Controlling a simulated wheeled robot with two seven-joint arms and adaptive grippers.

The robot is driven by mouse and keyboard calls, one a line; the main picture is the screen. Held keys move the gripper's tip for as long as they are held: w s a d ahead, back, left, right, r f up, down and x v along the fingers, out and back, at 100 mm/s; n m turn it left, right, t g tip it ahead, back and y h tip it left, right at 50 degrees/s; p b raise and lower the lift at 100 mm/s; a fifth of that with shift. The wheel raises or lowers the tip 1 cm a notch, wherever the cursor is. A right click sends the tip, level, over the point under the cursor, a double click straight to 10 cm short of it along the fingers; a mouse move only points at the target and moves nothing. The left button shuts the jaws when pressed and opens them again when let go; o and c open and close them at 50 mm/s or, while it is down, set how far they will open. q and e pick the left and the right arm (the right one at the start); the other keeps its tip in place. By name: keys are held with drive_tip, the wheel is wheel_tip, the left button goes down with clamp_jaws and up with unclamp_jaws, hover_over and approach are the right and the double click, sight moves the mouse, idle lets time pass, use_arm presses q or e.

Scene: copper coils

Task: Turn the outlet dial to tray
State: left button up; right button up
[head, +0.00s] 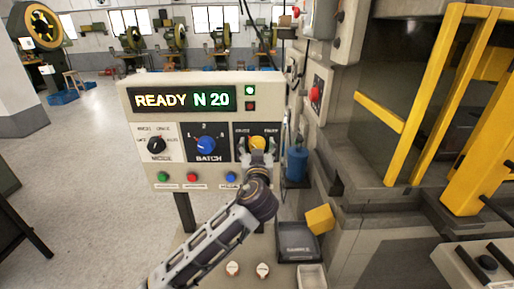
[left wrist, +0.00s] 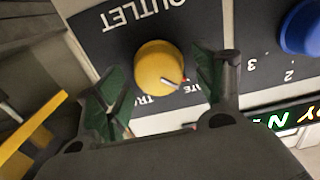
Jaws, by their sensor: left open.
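The outlet dial (head: 257,143) is a yellow round knob at the right end of the control panel (head: 150,100). In the left wrist view the dial (left wrist: 155,65) shows upside down with the word OUTLET. Its white pointer line points to the lower right, towards a partly hidden label ending in "ATE". My right gripper is not in view.
A blue batch dial (head: 206,145) and a black mode dial (head: 156,146) sit left of the outlet dial. The display (head: 182,100) reads READY N 20. A yellow block (head: 319,219) is by a dark tray (head: 297,252) below. A machine with yellow bars (head: 440,110) stands right.

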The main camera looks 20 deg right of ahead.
use_arm(q)
drive_tip(key=c, duration=1)
